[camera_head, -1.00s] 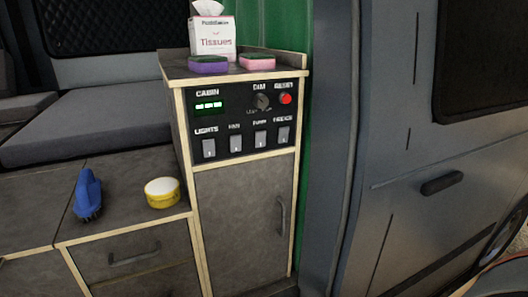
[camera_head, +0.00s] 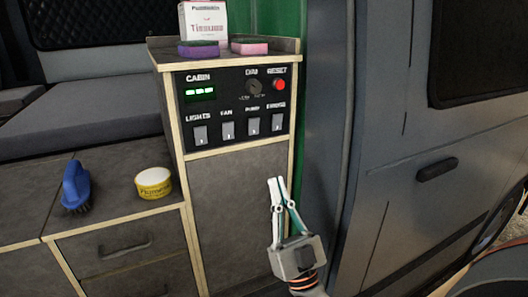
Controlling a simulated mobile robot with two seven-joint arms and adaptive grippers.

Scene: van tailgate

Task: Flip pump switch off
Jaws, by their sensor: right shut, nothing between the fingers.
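The pump switch (camera_head: 253,126) is a light grey rocker on the black control panel (camera_head: 215,110), third from the left in the lower row. It sits under a "PUMP" label, between the fan switch (camera_head: 228,130) and the fridge switch (camera_head: 277,122). My right gripper (camera_head: 277,180) is in front of the cabinet door, below the panel and slightly right of the pump switch, pointing up. Its fingers are shut and empty, and they appear apart from the panel. My left gripper is not in view.
The lights switch (camera_head: 200,135), dim knob (camera_head: 254,87) and red reset button (camera_head: 279,85) share the panel. A tissue box (camera_head: 203,20) and two sponges (camera_head: 198,48) stand on top. A blue brush (camera_head: 76,186) and yellow tub (camera_head: 153,183) sit on the lower counter.

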